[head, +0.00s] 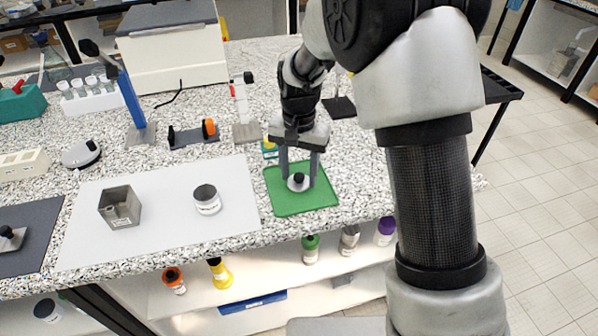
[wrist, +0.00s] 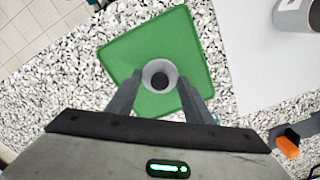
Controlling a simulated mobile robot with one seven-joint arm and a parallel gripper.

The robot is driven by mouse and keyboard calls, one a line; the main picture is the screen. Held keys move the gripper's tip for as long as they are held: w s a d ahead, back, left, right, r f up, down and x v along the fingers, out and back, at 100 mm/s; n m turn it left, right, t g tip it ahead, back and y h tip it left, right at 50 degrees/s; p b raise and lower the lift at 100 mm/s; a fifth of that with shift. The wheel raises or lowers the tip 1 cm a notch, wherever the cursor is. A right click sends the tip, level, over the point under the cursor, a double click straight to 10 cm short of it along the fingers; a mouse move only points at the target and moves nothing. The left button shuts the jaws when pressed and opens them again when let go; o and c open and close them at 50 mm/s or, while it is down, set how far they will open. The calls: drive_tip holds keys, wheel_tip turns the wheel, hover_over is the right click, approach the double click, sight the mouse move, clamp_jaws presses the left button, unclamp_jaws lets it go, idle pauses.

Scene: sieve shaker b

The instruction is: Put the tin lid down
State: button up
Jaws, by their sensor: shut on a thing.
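The tin lid (head: 298,185) is a small pale disc with a black knob, over the green mat (head: 284,203). My gripper (head: 299,176) points down and is shut on the lid, with one finger on each side. In the wrist view the lid (wrist: 159,76) shows as a grey round with a dark middle between the fingers, over the green mat (wrist: 130,52). I cannot tell whether the lid touches the mat. A grey tin (head: 207,203) with a pale label stands upright to the left; its top looks open.
The tin stands on a pale sheet (head: 160,225) with a square metal container (head: 119,208). A small stand (head: 245,130) and a dark holder with an orange part (head: 194,134) are behind.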

sight(299, 175)
drive_tip(key=shift+f, duration=0.2)
drive_tip(key=o, duration=1)
wheel_tip(299, 175, up, 12)
drive_tip(key=p, duration=0.1)
drive_tip(key=s+d+r+n+t, duration=0.1)
drive_tip(key=s+d+r+t, duration=0.1)
drive_tip(key=s+d+r, duration=0.65)
drive_tip(key=s+d+n+t, duration=0.1)
drive_tip(key=s+d, duration=0.2)
drive_tip(key=s, duration=0.4)
drive_tip(key=s+d+r+n+t, duration=0.1)
drive_tip(key=s+d+t, duration=0.1)
drive_tip(key=s, duration=0.5)
drive_tip(key=shift+s+d+r+n+t, duration=0.2)
drive_tip(key=shift+s+d+n+t, duration=0.1)
drive_tip(key=shift+d, duration=0.15)
